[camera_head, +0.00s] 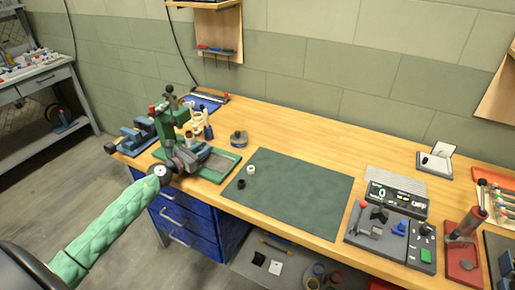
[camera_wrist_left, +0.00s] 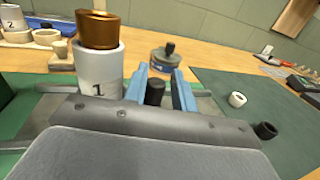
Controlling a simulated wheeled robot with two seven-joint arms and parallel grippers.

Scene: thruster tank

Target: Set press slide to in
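The green press (camera_head: 166,124) stands at the left of the bench, on a base with a green tray (camera_head: 222,171). My left gripper (camera_head: 196,152) is low over this base, in front of the press column. In the left wrist view, its two blue fingertips (camera_wrist_left: 160,91) stand on either side of a small dark upright knob (camera_wrist_left: 155,92). They look apart, with a gap at least on the right side of the knob. Whether the knob belongs to the press slide, and the slide's position, I cannot tell. My right gripper is not in view.
A white cylinder marked 1 (camera_wrist_left: 98,76) with a copper top stands close left of the fingers. A round knobbed piece (camera_head: 239,138) stands behind. The green mat (camera_head: 294,192) is mostly bare, with a white and a black ring. A control panel (camera_head: 392,236) is at right.

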